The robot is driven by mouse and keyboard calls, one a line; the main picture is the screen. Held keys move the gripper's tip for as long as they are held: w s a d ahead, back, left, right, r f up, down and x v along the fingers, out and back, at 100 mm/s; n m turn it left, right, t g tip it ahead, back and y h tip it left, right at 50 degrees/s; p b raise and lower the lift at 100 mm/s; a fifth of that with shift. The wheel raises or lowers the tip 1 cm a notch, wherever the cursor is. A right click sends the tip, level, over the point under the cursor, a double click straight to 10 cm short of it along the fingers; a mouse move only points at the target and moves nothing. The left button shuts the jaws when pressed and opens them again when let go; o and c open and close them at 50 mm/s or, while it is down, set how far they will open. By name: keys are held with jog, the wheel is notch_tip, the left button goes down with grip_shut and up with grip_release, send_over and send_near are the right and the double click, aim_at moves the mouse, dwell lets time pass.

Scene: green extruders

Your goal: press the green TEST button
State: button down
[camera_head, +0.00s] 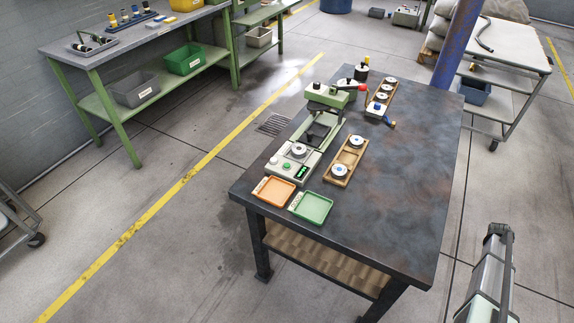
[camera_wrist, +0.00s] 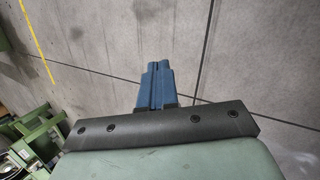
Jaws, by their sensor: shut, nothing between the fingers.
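A pale green test machine (camera_head: 312,135) stands on the dark metal table (camera_head: 400,180). On its front panel, a small green button (camera_head: 287,167) sits between a pale round knob or button and a dark display with green marks (camera_head: 303,171). Any lettering on the button is too small to read. My gripper (camera_wrist: 157,66) has blue fingers closed together with nothing between them. In the wrist view it is over bare grey floor, away from the machine. In the head view only part of my arm shows at the lower right, clear of the table.
An orange tray (camera_head: 274,191) and a green tray (camera_head: 312,207) lie in front of the machine. Wooden holders with round parts (camera_head: 345,160) stand to its right. A red-knobbed lever (camera_head: 361,88) sticks out from its top. The table's right side is clear.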

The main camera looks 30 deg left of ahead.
jog(key=w+a+r+n+t+h, duration=0.1)
jog(key=w+a+r, duration=0.25)
jog(key=r, duration=0.35)
jog(key=w+a+r+n+h, duration=0.15)
jog(key=w+r, duration=0.25)
jog(key=r, duration=0.4)
jog(key=s+a+r+n+t+h, duration=0.2)
jog(key=s+a+r+n+t, duration=0.1)
jog(key=a+r, duration=1.5)
jog(key=s+a+r+n+t+y, duration=0.2)
jog(key=s+a+n, duration=0.3)
jog(key=a, duration=1.5)
jog(key=s+a+r+n+t+y, duration=0.1)
jog(key=s+a+r+n, duration=0.3)
jog(key=a, duration=1.6)
jog(key=s+a+r+n+t+y, duration=0.2)
jog(key=s+a+n, duration=0.3)
jog(key=a, duration=1.5)
jog(key=s+r+t, duration=0.1)
jog(key=s, duration=0.4)
jog(key=shift+s+a+r+n+y, duration=0.15)
jog(key=shift+s+r+n+y, duration=0.05)
jog(key=shift+r+n+y, duration=0.15)
jog(key=shift+f, duration=0.1)
